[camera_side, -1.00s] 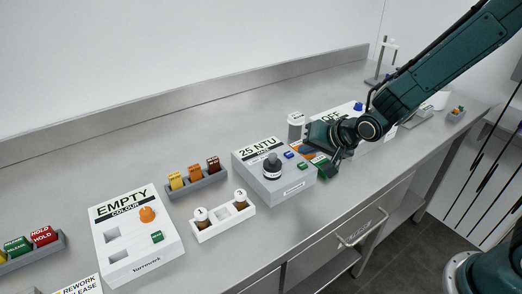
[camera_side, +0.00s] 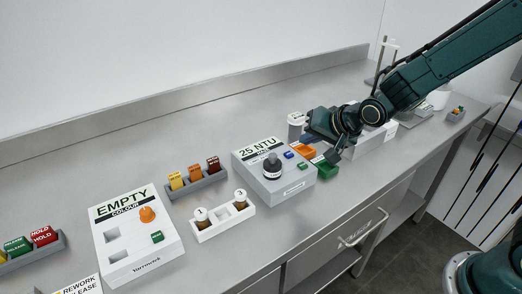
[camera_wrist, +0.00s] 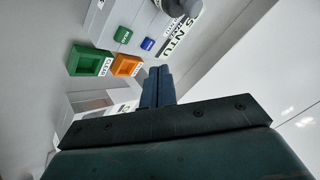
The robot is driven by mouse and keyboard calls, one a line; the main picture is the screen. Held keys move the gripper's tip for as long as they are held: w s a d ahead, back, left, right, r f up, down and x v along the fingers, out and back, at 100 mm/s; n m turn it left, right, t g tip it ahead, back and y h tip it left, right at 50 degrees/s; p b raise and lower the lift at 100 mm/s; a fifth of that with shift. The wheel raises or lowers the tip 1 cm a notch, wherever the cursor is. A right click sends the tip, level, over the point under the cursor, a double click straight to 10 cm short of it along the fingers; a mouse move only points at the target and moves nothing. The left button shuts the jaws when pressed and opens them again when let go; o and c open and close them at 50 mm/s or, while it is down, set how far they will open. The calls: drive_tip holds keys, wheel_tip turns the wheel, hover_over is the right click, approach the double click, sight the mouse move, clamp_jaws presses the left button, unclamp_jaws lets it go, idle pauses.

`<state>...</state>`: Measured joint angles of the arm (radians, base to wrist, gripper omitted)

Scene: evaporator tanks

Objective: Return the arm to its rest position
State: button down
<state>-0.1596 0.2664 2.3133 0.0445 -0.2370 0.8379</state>
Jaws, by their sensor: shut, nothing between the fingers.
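My gripper (camera_side: 322,148) is raised above the bench, just right of the grey 25 NTU haze meter (camera_side: 285,190). Its fingers are together with nothing between them, as the wrist view shows (camera_wrist: 158,86). Below the fingers in the side view are an orange tray (camera_side: 304,151) and a green tray (camera_side: 326,170) on the bench. In the wrist view the green tray (camera_wrist: 88,61) and the orange tray (camera_wrist: 125,65) lie left of the fingers. The meter (camera_wrist: 140,22) shows above them, with its dark cap on top.
A white instrument (camera_side: 370,142) stands behind my wrist. A pale cylinder (camera_side: 296,125) is close to the gripper. Left are a white vial rack (camera_side: 224,223), a grey block rack (camera_side: 196,188) and the EMPTY colour meter (camera_side: 135,240). The back of the bench is clear.

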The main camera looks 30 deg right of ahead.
drive_tip(key=s+d+r+n+g, duration=0.1)
drive_tip(key=s+r, duration=0.3)
drive_tip(key=s, duration=0.5)
drive_tip(key=s+d+r+n+g, duration=0.1)
drive_tip(key=s+d+r+n, duration=0.2)
drive_tip(key=s, duration=0.6)
drive_tip(key=s+d+r+n+g+h, duration=0.1)
drive_tip(key=s+d+r+n, duration=0.1)
drive_tip(key=s+r, duration=0.3)
drive_tip(key=s+n, duration=0.1)
drive_tip(key=s, duration=0.3)
drive_tip(key=shift+s+r+n+g, duration=0.3)
drive_tip(key=shift+s+r+n, duration=0.05)
drive_tip(key=shift+s+n, duration=0.05)
